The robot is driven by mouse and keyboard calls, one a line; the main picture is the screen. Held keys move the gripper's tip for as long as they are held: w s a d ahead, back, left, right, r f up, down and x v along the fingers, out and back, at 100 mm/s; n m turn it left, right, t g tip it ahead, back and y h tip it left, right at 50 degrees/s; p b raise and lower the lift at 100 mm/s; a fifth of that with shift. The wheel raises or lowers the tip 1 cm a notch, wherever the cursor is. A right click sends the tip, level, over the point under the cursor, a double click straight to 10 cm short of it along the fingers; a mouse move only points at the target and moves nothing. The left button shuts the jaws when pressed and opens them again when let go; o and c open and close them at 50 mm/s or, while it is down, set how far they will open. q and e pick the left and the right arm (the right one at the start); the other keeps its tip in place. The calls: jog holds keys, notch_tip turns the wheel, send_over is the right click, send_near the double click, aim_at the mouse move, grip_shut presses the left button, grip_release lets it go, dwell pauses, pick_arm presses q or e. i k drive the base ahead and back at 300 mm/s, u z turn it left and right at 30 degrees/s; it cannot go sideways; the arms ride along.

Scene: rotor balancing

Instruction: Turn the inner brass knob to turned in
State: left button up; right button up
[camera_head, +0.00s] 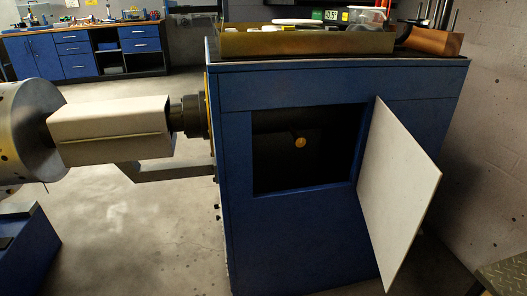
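The brass knob (300,142) is a small, round, yellow-gold spot inside the dark square opening in the front of the blue cabinet (290,235). It is small and in shadow, and I cannot tell how far it is turned. The pale door panel (398,195) of the opening stands swung out to the right, so the knob is in plain view. Neither of my grippers shows in the head view, and nothing is seen touching the knob.
A brass-coloured tray (305,43) with several items sits on the cabinet top, beside a copper-coloured block (433,41). At left, a large steel drum (25,130) and a beige box (110,130) reach toward the cabinet's side. The open door juts out right of the opening.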

aim_at(299, 141)
jog(key=k, duration=0.25)
jog(key=u, duration=1)
jog(key=i, duration=0.9)
jog(key=z, duration=0.35)
